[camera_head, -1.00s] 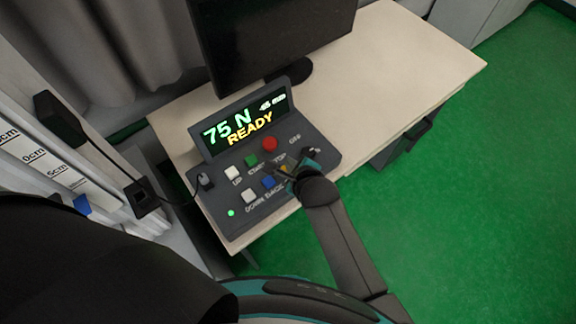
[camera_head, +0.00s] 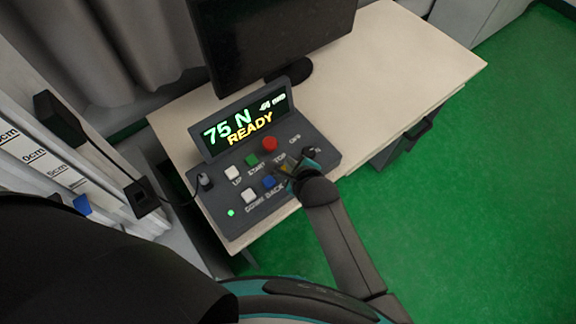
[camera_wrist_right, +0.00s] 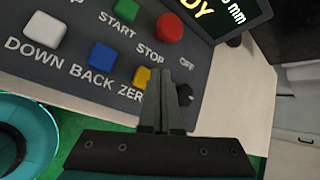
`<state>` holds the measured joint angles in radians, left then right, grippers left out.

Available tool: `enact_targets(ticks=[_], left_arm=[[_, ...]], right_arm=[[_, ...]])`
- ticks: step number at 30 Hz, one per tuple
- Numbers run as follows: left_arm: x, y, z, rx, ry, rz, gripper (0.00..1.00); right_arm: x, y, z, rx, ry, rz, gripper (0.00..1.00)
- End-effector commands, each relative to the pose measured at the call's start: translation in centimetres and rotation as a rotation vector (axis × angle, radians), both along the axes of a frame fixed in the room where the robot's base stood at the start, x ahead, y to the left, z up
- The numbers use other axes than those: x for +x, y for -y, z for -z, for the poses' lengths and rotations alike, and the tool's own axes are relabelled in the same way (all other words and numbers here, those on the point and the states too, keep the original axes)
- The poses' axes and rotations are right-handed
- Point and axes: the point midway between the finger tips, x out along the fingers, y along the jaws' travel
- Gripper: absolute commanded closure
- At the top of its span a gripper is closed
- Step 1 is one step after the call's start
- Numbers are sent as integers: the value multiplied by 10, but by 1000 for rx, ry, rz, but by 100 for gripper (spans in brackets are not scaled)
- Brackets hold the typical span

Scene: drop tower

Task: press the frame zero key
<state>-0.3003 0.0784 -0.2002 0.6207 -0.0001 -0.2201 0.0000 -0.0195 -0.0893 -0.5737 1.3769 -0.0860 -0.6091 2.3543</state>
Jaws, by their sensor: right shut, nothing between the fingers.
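The control panel (camera_head: 222,186) has a yellow key (camera_wrist_right: 142,77), labelled ZERO with its last letter covered, in the right wrist view. The panel's display (camera_head: 240,125) reads 75 N and READY. My left gripper is not in view.
Close by are a blue key (camera_wrist_right: 103,57), white key (camera_wrist_right: 45,29), green key (camera_wrist_right: 126,9) and red button (camera_wrist_right: 169,27). A dark knob (camera_wrist_right: 185,94) stands right of the fingers. A monitor (camera_head: 265,35) stands behind the panel. The table's right side (camera_head: 410,60) is clear.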

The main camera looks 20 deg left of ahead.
Motion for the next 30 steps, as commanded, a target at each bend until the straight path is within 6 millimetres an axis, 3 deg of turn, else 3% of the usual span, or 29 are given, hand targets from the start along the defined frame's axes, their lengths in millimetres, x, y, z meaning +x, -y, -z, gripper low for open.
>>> enact_targets(ticks=[30], left_arm=[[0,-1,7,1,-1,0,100]], right_arm=[[0,0,13,1,-1,0,100]])
